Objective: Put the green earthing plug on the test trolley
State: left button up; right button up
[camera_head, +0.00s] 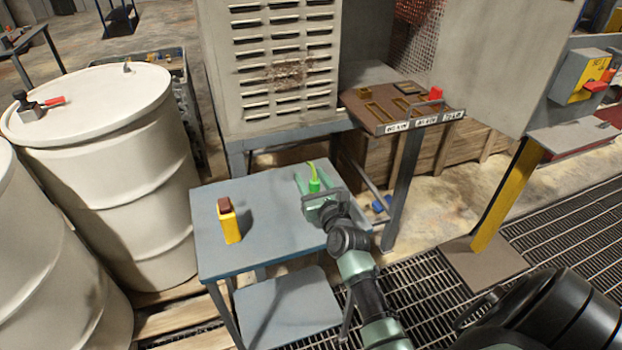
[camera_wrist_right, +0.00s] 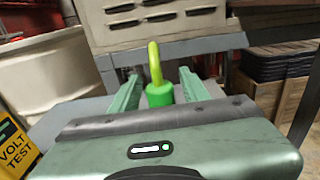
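The green earthing plug (camera_head: 314,186) stands upright over the blue-grey top of the test trolley (camera_head: 265,220), with a yellow-green loop rising from it. My right gripper (camera_head: 309,184) is open at the plug, with one finger on each side. In the right wrist view the plug (camera_wrist_right: 160,93) stands between the two fingers (camera_wrist_right: 158,90), with a visible gap on both sides. The plug's base is hidden by the gripper body in the right wrist view. My left gripper is not in view.
A yellow volt tester (camera_head: 231,222) stands on the trolley's left part and also shows in the right wrist view (camera_wrist_right: 14,150). White drums (camera_head: 110,140) stand left. A louvred cabinet (camera_head: 280,60) is behind. A labelled rack (camera_head: 400,108) with a red item stands right.

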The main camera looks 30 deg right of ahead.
jog(key=shift+r, duration=0.2)
jog(key=b+v, duration=0.1)
jog(key=v, duration=1.1)
